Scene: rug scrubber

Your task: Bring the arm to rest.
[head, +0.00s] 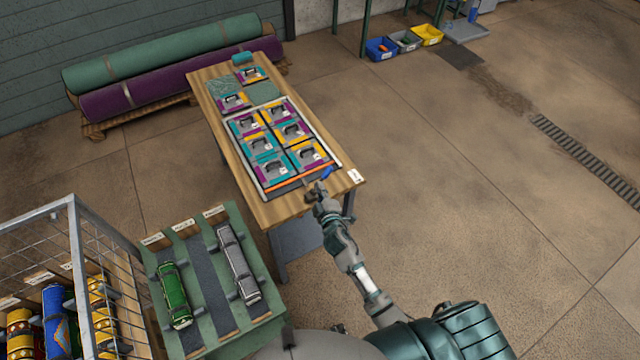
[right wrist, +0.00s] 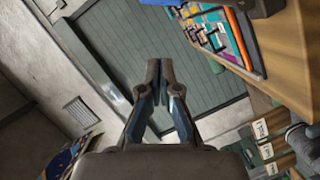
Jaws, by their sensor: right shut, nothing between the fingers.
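My right arm reaches in from the bottom of the head view, and its gripper (head: 321,187) is over or beside the near right end of the wooden table (head: 262,213). In the right wrist view the right gripper (right wrist: 160,68) has its fingertips together, with nothing between them. A framed tray (head: 328,154) of several purple, teal and yellow blocks with dark handles lies on the table, just beyond the gripper in the head view. I cannot tell the gripper's height above the table top. My left gripper is not in view.
A green stand (head: 213,290) with a green and a grey roller is at lower left, beside a wire cage (head: 115,270) of colourful rolls. Rolled rugs (head: 165,50) lie on a pallet at the wall. Bins (head: 405,41) stand at the back. The floor on the right (head: 480,200) is clear.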

